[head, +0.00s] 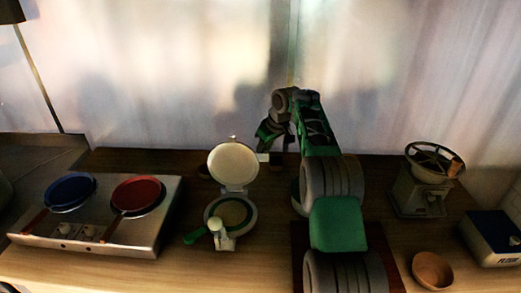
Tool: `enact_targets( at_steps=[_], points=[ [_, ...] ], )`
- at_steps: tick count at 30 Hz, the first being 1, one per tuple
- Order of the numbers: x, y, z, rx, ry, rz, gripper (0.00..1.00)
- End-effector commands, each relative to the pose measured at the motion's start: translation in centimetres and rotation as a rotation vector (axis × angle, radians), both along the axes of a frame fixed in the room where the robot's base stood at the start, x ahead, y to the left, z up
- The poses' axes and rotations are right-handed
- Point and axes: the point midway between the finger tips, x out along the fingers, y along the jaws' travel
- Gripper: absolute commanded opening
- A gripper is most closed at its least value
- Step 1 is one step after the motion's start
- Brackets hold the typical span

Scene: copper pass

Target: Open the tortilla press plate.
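The tortilla press stands on the counter at the picture's centre. Its round pale upper plate (232,165) is raised and tilted up behind the base, so the press is open. The lower plate (243,206) lies flat in front with a round tan surface on it. A green-handled lever with a pale knob (215,225) is at its front. My gripper (264,150) is beside the upper plate's upper right edge, seemingly apart from the lower plate. Its fingers are small and dark here, and I cannot tell whether they touch the upper plate.
A steel two-burner stove (85,231) with a blue pan (70,191) and a red pan (137,193) stands at left. At right are a grinder-like device with a round top (421,195), a wooden bowl (432,271) and a blue-topped flour box (492,238). Bare counter shows left of the press.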

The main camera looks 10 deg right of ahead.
Motion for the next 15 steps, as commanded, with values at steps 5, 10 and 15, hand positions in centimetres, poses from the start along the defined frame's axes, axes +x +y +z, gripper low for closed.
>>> enact_targets(
  at_steps=[5, 10, 15],
  points=[
    [-0.46, -0.53, -1.94, 0.005, 0.032, -0.02, 0.41],
    [-0.5, -0.14, -1.96, 0.004, 0.035, -0.013, 0.51],
    [-0.51, 0.13, -1.97, 0.003, 0.037, -0.008, 0.51]
  ],
)
